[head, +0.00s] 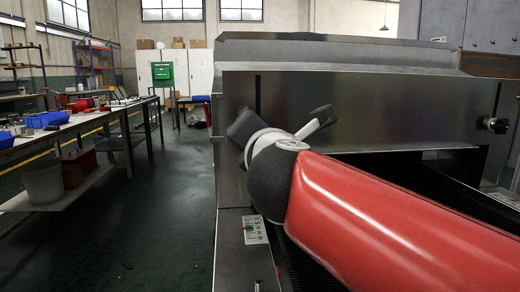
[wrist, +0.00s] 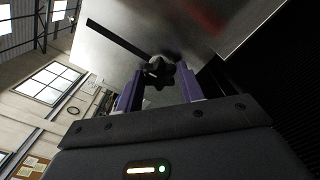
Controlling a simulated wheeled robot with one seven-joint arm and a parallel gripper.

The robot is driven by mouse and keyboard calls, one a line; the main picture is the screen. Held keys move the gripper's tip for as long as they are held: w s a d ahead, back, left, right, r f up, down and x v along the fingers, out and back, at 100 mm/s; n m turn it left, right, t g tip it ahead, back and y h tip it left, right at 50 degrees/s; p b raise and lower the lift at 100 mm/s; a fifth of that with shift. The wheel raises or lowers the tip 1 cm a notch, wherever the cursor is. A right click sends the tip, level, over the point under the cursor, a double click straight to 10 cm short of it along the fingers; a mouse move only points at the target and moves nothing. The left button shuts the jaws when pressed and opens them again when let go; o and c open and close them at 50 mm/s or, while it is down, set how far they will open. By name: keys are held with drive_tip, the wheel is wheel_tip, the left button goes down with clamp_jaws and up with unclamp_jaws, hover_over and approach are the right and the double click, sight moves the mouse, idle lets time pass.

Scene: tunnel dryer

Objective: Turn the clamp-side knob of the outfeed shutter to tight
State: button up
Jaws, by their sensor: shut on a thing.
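The metal outfeed shutter (head: 350,105) stands across the dryer's end in the head view, with a dark vertical slot near each side. In the wrist view a dark lobed knob (wrist: 160,73) sits at the end of a slot in the shutter. My gripper (wrist: 159,78) is shut on this knob, one purple finger on each side of it. In the head view my arm hides this knob and my fingers at the left slot. Another dark knob (head: 495,125) is on the right slot, apart from my gripper. I cannot read any tight mark.
A small label plate with a red and green marker (head: 254,230) is on the dryer's left frame. A dark opening lies below the shutter, behind my red arm. A long workbench (head: 75,128) with blue trays stands at the left. The floor between is clear.

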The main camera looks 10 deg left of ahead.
drive_tip(key=shift+r+m+b, duration=0.1)
drive_tip(key=shift+m+b, duration=4.25)
drive_tip(key=shift+m, duration=4.85)
drive_tip(key=o, duration=1)
drive_tip(key=v, duration=0.8)
